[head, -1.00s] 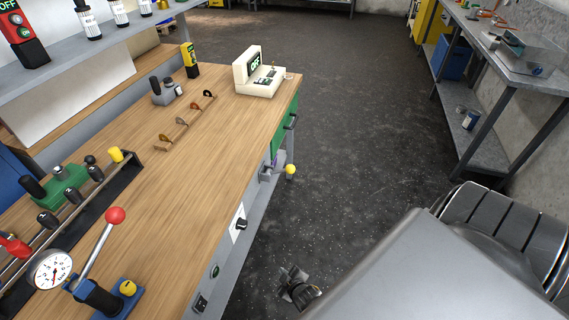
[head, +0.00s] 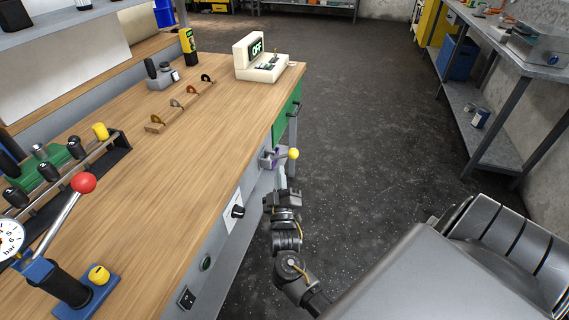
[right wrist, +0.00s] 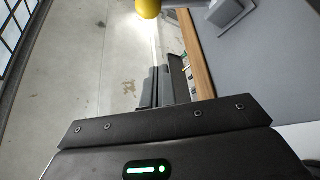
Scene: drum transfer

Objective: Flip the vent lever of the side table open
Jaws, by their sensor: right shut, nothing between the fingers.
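A lever with a yellow ball knob (head: 293,153) sticks out from the front side of the wooden-topped table (head: 175,150). It sits on a small grey and purple mount (head: 269,158) below the table edge. My right gripper (head: 282,188) is just below the lever, beside the table's side, shut and empty. In the head view its fingertips are hard to make out. In the right wrist view the yellow knob (right wrist: 148,8) is at the top edge, beyond the shut fingers (right wrist: 163,85) and apart from them. My left gripper is not in view.
The table's side carries a dark knob (head: 238,211) and a black switch (head: 187,297). A green drawer (head: 287,110) is beyond the lever. On top are a red-ball lever (head: 83,183) and an OFF display box (head: 262,60).

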